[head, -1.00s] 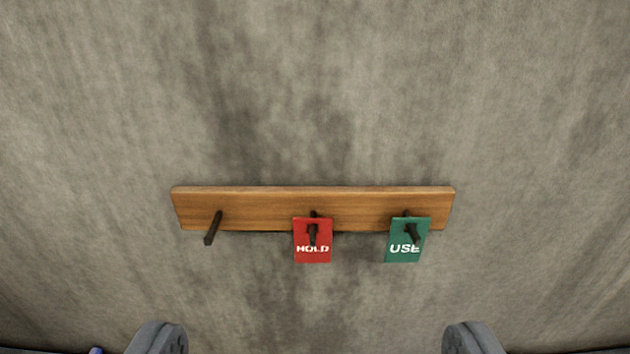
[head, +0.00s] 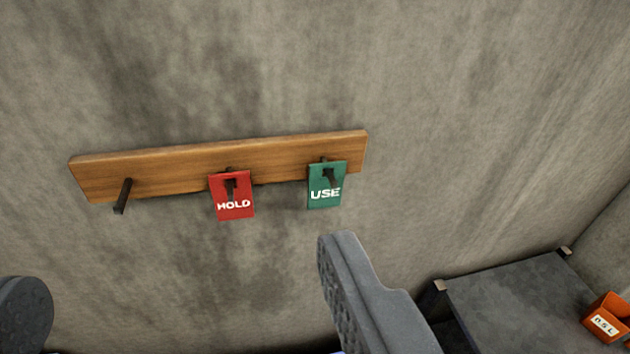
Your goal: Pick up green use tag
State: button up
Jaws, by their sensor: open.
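The green USE tag (head: 326,197) hangs on the right peg of a wooden peg board (head: 190,172) on the wall. A red HOLD tag (head: 234,208) hangs on the middle peg, to its left. My gripper (head: 185,275) is open and empty, with one finger at the lower left edge and the other at lower centre-right. The right finger's tip shows just below the green tag in the picture. I cannot tell how far it is from the tag in depth.
The left peg (head: 123,196) is bare and sticks out from the board. A dark grey table (head: 510,300) stands at the lower right, with an orange labelled bin (head: 607,318) on it. The wall around the board is clear.

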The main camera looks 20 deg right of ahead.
aim_at(320, 194)
jog(key=u, duration=0.05)
jog(key=k, duration=0.5)
jog(key=u, duration=1.1)
jog(key=k, duration=0.7)
jog(key=z, duration=1.2)
jog(key=i, duration=1)
jog(key=u, duration=0.05)
